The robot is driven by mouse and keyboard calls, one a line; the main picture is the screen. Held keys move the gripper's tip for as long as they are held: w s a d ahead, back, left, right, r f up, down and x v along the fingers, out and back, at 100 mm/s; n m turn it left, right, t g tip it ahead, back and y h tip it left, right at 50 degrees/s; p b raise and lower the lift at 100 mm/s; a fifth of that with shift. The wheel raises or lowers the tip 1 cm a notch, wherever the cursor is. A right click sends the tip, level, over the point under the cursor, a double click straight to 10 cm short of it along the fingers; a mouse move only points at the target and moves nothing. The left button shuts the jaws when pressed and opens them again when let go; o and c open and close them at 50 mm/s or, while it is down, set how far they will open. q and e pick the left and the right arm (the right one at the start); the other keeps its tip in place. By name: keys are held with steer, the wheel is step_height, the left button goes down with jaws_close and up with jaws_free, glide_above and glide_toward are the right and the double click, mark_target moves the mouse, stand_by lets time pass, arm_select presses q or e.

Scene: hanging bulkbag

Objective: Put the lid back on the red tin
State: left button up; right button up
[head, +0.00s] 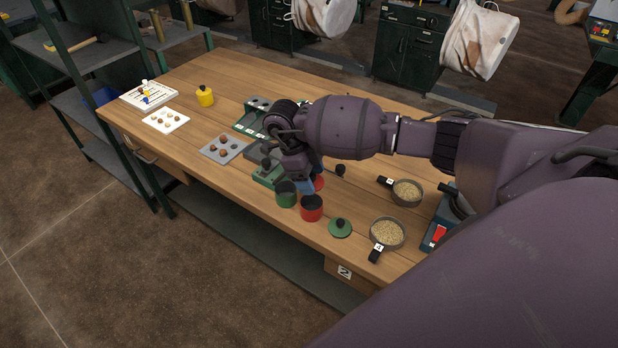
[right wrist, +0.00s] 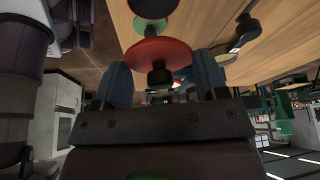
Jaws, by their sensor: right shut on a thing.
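The red tin (head: 311,208) stands open near the front edge of the bench, its dark inside showing. My left gripper is not in view.
An open green tin (head: 286,194) stands close left of the red tin. A green lid (head: 340,228) lies to its right. Two pans of grain (head: 387,233) (head: 407,192) stand further right. A grey tray (head: 223,149) and a yellow tin (head: 205,96) are left.

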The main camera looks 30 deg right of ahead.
steer(key=shift+f+b, duration=1.3)
steer(key=shift+f, duration=0.9)
steer(key=shift+f+b, duration=0.55)
steer(key=shift+f, duration=0.35)
steer(key=shift+f, duration=0.15)
steer(key=o, duration=1)
steer(key=shift+o, duration=0.3)
